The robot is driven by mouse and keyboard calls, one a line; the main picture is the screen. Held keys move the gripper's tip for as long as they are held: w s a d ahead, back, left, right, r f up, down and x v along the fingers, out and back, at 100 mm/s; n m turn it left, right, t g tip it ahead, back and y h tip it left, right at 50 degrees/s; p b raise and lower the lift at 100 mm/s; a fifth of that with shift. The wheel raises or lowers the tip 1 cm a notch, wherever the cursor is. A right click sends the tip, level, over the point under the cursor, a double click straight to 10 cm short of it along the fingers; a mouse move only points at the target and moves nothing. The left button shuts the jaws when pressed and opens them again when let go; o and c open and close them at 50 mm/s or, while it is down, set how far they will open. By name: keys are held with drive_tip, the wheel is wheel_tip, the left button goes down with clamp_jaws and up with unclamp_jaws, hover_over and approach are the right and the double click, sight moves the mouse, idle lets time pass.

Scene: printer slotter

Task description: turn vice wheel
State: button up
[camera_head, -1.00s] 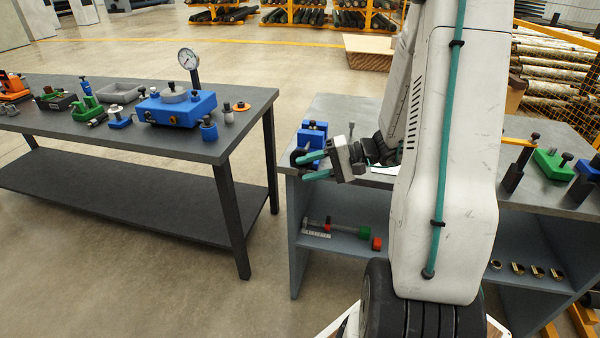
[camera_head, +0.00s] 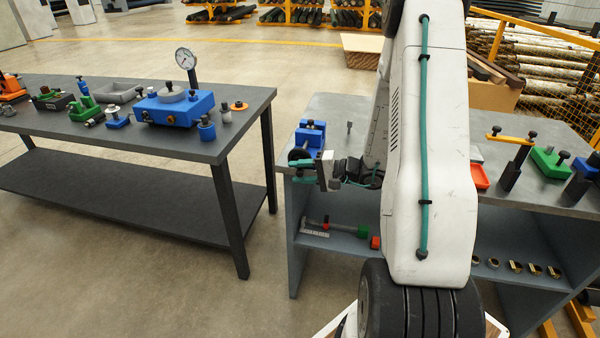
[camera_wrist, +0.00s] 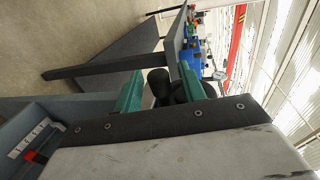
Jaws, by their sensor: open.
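The blue vice (camera_head: 312,132) sits at the left end of the grey workbench in the head view. Its dark wheel (camera_head: 297,154) faces the left edge of the bench. My gripper (camera_head: 300,171), with teal fingers, is just beside and below the wheel in that view, fingers pointing left. In the wrist view the two teal fingers stand apart, and a black rounded part (camera_wrist: 158,84), apparently of the wheel, shows between them. My gripper is open. I cannot tell whether a finger touches the wheel.
A dark table (camera_head: 150,150) with a blue gauge device (camera_head: 175,108) stands to the left, across a floor gap. The workbench (camera_head: 340,105) has a lower shelf holding a red and green tool (camera_head: 340,227). An orange-red tray (camera_head: 480,176) lies right of my arm.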

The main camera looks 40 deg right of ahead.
clamp_jaws()
idle(0.3)
